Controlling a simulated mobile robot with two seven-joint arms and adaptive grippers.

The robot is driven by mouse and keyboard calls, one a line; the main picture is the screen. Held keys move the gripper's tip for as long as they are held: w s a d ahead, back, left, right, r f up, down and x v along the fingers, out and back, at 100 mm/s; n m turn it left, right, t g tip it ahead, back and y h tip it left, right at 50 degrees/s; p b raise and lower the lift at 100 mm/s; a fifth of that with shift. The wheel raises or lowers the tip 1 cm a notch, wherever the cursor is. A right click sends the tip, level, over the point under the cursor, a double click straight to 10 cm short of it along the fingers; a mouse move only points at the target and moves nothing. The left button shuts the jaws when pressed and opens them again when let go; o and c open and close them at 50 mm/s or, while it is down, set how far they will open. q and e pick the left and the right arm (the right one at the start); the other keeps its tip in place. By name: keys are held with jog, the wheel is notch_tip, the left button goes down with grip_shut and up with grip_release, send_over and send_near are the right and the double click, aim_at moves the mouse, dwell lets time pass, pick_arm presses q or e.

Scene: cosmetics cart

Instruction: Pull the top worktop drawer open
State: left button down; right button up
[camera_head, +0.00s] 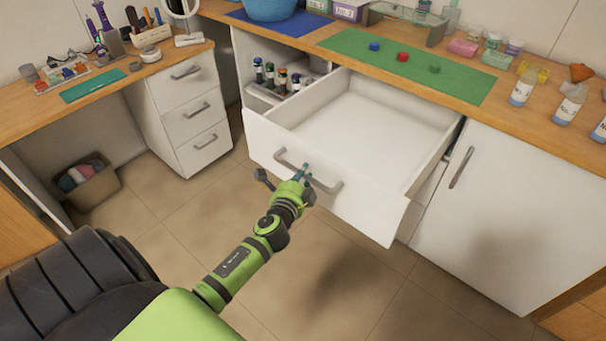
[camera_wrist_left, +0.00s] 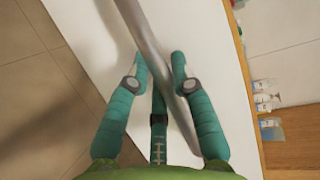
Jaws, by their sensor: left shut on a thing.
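The white top worktop drawer (camera_head: 365,125) stands well out from under the worktop. Its inside is empty in the part I see. A grey bar handle (camera_head: 329,187) runs along its front, and it also shows in the left wrist view (camera_wrist_left: 146,38). My left gripper (camera_head: 303,173) is at the middle of this handle. In the left wrist view its teal fingers (camera_wrist_left: 159,62) lie on either side of the bar and are shut on it. My right gripper is in neither view.
A compartment with several small bottles (camera_head: 270,76) is left of the drawer. A closed white cabinet door (camera_head: 520,215) is on the right. A three-drawer unit (camera_head: 190,105) stands to the left. The tiled floor (camera_head: 320,270) before the drawer is clear.

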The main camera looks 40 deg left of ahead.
pick_arm(q)
jog(key=c, duration=1)
grip_release()
jog(key=shift+c, duration=0.2)
jog(key=v, duration=1.2)
jog(key=shift+d, duration=0.1)
jog(key=s+d+f+n+g+h, duration=0.1)
jog(key=s+d+f+n+g, duration=0.2)
jog(key=f, duration=0.7)
jog(key=s+d+f+n+g+h, duration=0.15)
jog(key=s+f, duration=0.35)
jog(key=f, duration=0.5)
jog(key=s+d+f+n+g+h, duration=0.1)
jog(key=s+d+f+n+g, duration=0.2)
jog(key=f, duration=0.8)
jog(key=s+d+f+n+g, duration=0.1)
jog(key=s+f+n+g, duration=0.1)
jog(key=s+f, duration=0.4)
jog(key=s+d+f+n+g+h, duration=0.1)
jog(key=s+f+n+g, duration=0.2)
jog(key=s, duration=1.4)
notch_tip(320, 180, down, 3)
jog(key=shift+s+d+f+g, duration=0.2)
jog(key=shift+s+g, duration=0.1)
jog(key=shift+g, duration=0.45)
